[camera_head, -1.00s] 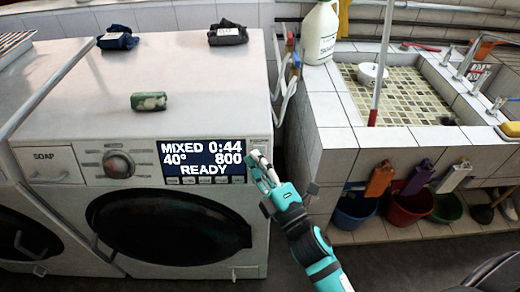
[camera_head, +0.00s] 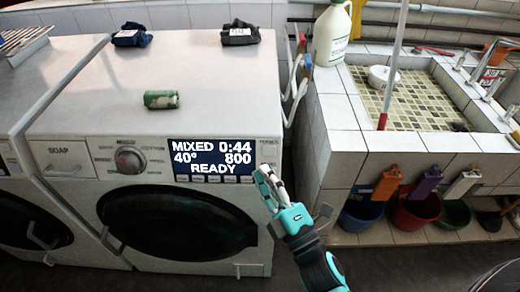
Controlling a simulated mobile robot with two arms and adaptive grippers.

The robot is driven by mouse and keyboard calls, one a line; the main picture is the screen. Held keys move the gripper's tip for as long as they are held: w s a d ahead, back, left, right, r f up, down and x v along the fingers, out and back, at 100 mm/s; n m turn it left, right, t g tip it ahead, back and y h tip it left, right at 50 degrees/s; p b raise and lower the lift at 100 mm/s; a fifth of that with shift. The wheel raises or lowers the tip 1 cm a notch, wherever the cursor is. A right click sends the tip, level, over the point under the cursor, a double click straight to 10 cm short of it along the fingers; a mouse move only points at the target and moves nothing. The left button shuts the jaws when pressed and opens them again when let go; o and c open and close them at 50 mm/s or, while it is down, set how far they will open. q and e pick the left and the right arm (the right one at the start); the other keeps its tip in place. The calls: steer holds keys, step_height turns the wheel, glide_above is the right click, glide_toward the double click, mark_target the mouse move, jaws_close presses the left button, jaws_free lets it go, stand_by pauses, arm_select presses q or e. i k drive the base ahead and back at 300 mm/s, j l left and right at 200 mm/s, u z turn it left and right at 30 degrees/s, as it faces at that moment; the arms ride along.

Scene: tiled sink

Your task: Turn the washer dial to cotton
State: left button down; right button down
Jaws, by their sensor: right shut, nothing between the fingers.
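The washer (camera_head: 200,75) is white, with a dark round door (camera_head: 175,222) on its front. Its silver round dial (camera_head: 129,159) sits on the front panel, left of the display. The display (camera_head: 210,160) reads MIXED 0:44, 40°, 800, READY. The small print around the dial is too small to read. My right gripper (camera_head: 264,178) is shut and empty in front of the panel's right end, just right of the display and well apart from the dial. My left gripper is not in view.
A green can (camera_head: 161,99) and two dark folded cloths (camera_head: 131,35) (camera_head: 240,34) lie on the washer top. A tiled sink (camera_head: 415,105) stands at the right, with a white jug (camera_head: 330,36) on its corner and several buckets (camera_head: 414,208) below. Another machine (camera_head: 30,215) adjoins at the left.

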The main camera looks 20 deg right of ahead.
mark_target(128, 164)
steer(key=j, duration=0.6)
steer(key=i+j, duration=0.15)
steer(key=j, duration=1)
steer(key=i, duration=0.05)
